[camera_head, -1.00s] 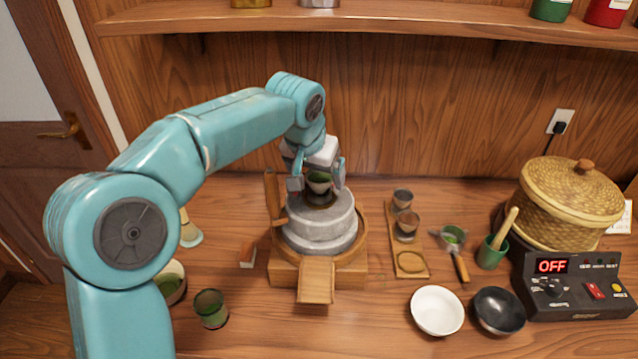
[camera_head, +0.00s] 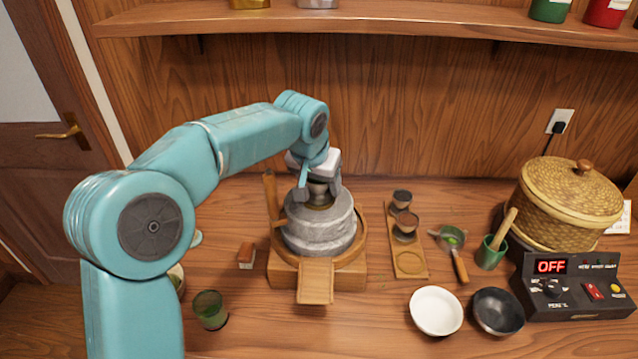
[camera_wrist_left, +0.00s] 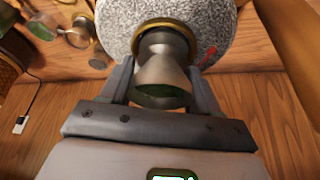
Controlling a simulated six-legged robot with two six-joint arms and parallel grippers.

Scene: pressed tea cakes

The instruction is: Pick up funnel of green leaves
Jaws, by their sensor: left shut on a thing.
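The funnel (camera_head: 319,188) is a small grey, metallic-looking cone with some green inside its wide mouth. It stands at the top centre of the round grey stone mill (camera_head: 320,232), above a brass-coloured ring. My left gripper (camera_head: 318,193) is shut on the funnel, one finger on each side. In the left wrist view the funnel (camera_wrist_left: 163,72) shows between the two fingers, its wide mouth towards the camera and its narrow end at the ring. The gripper hides part of the funnel in the head view. My right gripper is not in view.
The mill rests in a wooden base (camera_head: 287,273) with an upright handle (camera_head: 270,190). A green cup (camera_head: 210,309) and a small brush-like block (camera_head: 246,256) lie left. Right are a wooden board (camera_head: 409,264), a sieve (camera_head: 452,238), bowls and a lidded basket (camera_head: 570,200).

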